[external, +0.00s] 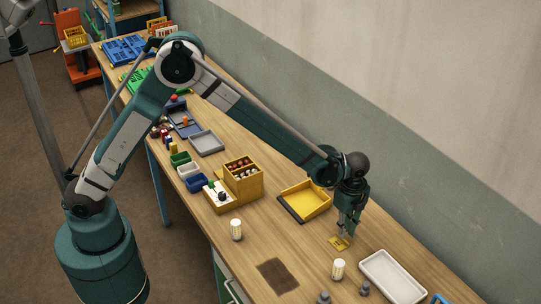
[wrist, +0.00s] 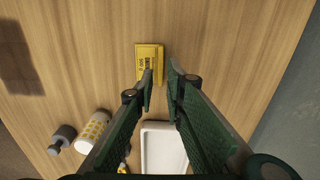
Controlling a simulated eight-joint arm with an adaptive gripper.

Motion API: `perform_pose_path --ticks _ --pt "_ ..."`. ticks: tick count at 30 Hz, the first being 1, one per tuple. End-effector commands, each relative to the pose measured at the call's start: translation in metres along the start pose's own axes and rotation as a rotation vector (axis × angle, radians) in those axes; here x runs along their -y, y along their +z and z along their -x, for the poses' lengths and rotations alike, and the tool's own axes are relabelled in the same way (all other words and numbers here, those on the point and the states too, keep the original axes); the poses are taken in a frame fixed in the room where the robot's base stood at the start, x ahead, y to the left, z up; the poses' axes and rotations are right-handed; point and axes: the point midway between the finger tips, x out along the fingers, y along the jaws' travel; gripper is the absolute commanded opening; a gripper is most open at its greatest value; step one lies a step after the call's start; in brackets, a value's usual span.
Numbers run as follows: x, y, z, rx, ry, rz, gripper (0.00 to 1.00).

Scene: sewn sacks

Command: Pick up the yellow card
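The yellow card (external: 338,244) lies flat on the wooden table in the external view, directly below my gripper (external: 345,232). In the wrist view the card (wrist: 149,62) is at the top middle with dark print on it. My gripper (wrist: 161,72) points down at it, its two green fingers apart with an empty gap between them. The left fingertip overlaps the card's lower right part in the picture; the right fingertip is to the right of the card. I cannot tell whether the fingertips touch the card or the table.
A white tray (external: 393,277) lies right of the card. A yellow tray (external: 304,201) lies to the left. A dark brown patch (external: 277,275) marks the table; wood around the card is clear.

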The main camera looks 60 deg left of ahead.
Motion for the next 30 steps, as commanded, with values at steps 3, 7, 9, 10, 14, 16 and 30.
perform_pose_path --ticks 3,7,9,10,14,16,30 --pt "0.001 0.0 -0.013 0.0 0.0 0.0 0.13" --pt "0.001 -0.001 -0.027 0.0 0.0 0.0 0.13" --pt "0.001 -0.001 -0.033 0.0 0.0 0.0 0.13" --pt "0.001 0.0 -0.035 0.0 0.0 0.0 0.13" --pt "0.001 0.0 -0.039 0.0 0.0 0.0 0.13" --pt "0.001 0.0 -0.04 0.0 0.0 0.0 0.13" --pt "0.001 0.0 -0.039 0.0 0.0 0.0 0.13"
